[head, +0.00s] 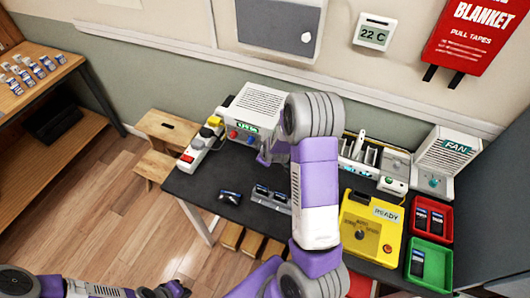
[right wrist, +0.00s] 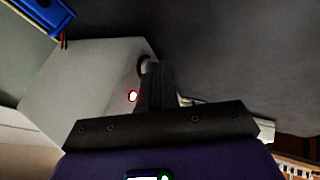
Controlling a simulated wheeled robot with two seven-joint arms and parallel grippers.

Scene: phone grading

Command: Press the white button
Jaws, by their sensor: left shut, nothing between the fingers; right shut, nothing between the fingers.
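A white slatted box (head: 262,108) with a green display, a red knob and a blue knob stands at the back of the dark table. My right gripper (right wrist: 158,80) is shut and empty, close to a pale panel (right wrist: 85,85). On that panel a small white spot with a red rim (right wrist: 132,96) shows just left of the fingers; I cannot tell whether it is the white button. In the head view my right arm hides most of the right gripper, near the box's right side. My left gripper (head: 178,289) is shut and empty at the bottom left, away from the table.
A yellow READY device (head: 368,232), a FAN box (head: 447,160), a red tray (head: 447,222) and a green tray (head: 443,280) stand at the right. Phones lie at the table's front left.

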